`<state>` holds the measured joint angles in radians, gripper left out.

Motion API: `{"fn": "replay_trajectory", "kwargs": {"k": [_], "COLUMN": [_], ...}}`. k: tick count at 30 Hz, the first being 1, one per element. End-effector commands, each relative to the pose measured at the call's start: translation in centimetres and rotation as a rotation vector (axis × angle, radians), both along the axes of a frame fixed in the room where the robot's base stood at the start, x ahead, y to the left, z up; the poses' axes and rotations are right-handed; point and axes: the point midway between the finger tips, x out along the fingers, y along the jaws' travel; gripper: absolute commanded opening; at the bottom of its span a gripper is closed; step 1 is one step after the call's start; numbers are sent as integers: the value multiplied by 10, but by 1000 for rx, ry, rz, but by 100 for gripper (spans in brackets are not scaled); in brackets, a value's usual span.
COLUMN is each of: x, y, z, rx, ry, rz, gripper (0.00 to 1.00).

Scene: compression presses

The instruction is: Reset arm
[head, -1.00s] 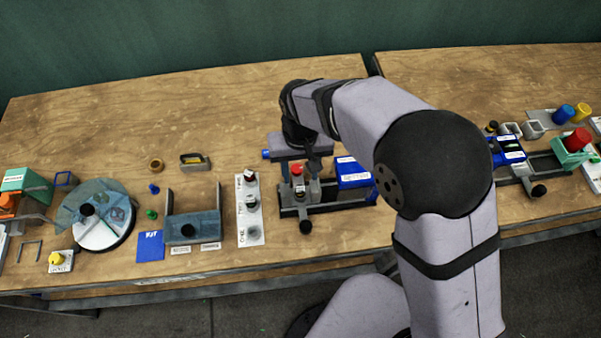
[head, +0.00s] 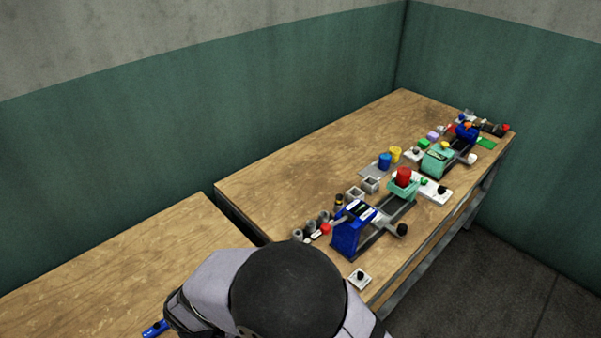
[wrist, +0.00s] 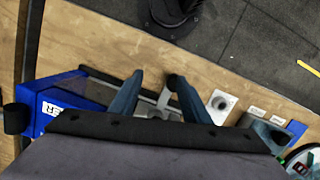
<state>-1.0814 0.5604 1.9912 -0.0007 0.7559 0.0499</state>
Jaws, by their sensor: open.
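My gripper (wrist: 155,95) shows in the wrist view with its two dark bluish fingers spread apart, pointing down over the bench. A small light grey part (wrist: 166,98) shows in the space between the fingers; I see no grip on it. A blue block with a white label (wrist: 48,100) is at the left, beside a dark rail frame. In the head view only my arm shows at the bottom; the gripper is out of that picture.
A white plate with a round knob (wrist: 220,104) and a blue mat (wrist: 296,128) lie right of the fingers. In the head view, a blue press (head: 350,232), red cylinder (head: 403,176) and teal press (head: 435,161) line the right bench. Its left rear surface (head: 290,175) is clear.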

Motion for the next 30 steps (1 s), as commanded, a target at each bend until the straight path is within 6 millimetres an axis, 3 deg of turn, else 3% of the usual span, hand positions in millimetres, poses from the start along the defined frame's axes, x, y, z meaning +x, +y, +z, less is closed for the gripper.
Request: {"fn": "replay_trajectory", "kwargs": {"k": [5, 9, 15, 24, 30], "x": [-1, 4, 11, 50, 58], "y": [-72, -131, -202, -269, -297], "z": [12, 27, 49, 83, 91], "rx": [-38, -40, -11, 83, 95], "ry": [31, 40, 21, -110, -148], "rz": [-76, -229, -501, -871, -1001], "gripper": [43, 43, 43, 43, 43]}}
